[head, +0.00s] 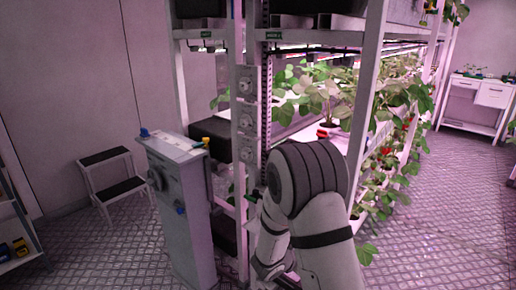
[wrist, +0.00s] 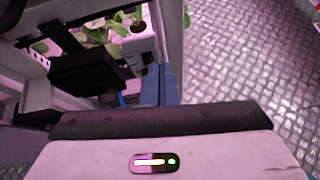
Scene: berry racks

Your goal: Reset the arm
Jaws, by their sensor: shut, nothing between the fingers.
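My arm (head: 310,215) is bent in front of the plant rack in the head view, its thick dark-ringed joint facing up. Its lower part runs down to the bottom edge, and my gripper cannot be made out there. In the wrist view my gripper (wrist: 158,70) shows as two blue-grey fingers side by side, shut with nothing between them. The fingers point along the rack's edge, with the patterned floor to their right.
The plant rack (head: 371,80) with leafy plants and red berries stands close beside my arm. A grey cabinet (head: 182,210) stands left of it, then a step stool (head: 118,185). A white desk (head: 474,102) is at the far right. The floor at right is clear.

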